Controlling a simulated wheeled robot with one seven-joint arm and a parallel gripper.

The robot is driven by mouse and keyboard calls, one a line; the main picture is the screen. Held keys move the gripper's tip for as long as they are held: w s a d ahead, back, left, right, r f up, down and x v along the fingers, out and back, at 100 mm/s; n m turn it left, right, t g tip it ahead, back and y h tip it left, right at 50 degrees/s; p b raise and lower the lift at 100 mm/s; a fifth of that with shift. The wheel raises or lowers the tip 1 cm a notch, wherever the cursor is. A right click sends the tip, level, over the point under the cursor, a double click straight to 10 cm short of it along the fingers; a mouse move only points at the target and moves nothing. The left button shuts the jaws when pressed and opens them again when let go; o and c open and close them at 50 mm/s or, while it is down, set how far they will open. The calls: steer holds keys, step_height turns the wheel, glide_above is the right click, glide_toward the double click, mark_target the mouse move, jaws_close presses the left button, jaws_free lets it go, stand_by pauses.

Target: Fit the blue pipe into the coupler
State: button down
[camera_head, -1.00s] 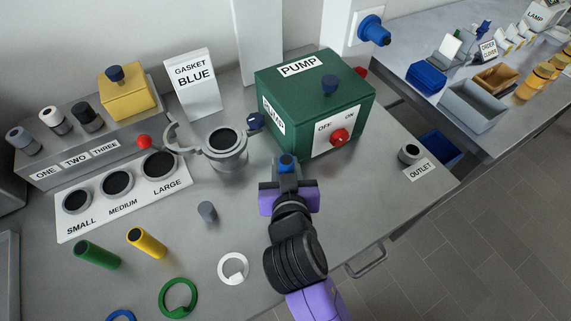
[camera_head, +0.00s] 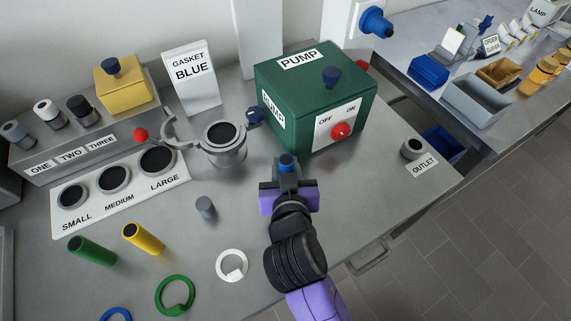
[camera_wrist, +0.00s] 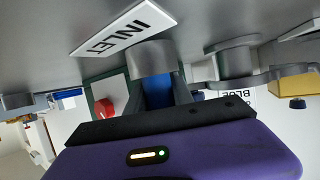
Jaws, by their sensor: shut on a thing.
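The blue pipe (camera_head: 287,162) is upright in my gripper (camera_head: 287,180), which is shut on it in front of the green pump. In the wrist view, which is upside down, the blue pipe (camera_wrist: 158,92) shows between the fingers. Its end meets a grey ring-shaped coupler (camera_wrist: 150,57) beside the INLET label (camera_wrist: 124,28). I cannot tell whether the pipe is inside the coupler or only lined up with it. In the head view my gripper hides this coupler. Another grey coupler (camera_head: 412,149) stands at the right, by the OUTLET label (camera_head: 425,165).
The green pump box (camera_head: 300,90) stands close behind my gripper. An open-clamped grey filter housing (camera_head: 224,150) is to its left. A small grey cylinder (camera_head: 205,207), yellow tube (camera_head: 143,239), green tube (camera_head: 92,251) and white ring (camera_head: 232,265) are on the table at left.

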steer(key=shift+f, duration=0.15)
steer(key=c, duration=1)
jaws_free()
steer(key=shift+c, duration=0.2)
steer(key=shift+v, duration=3.95)
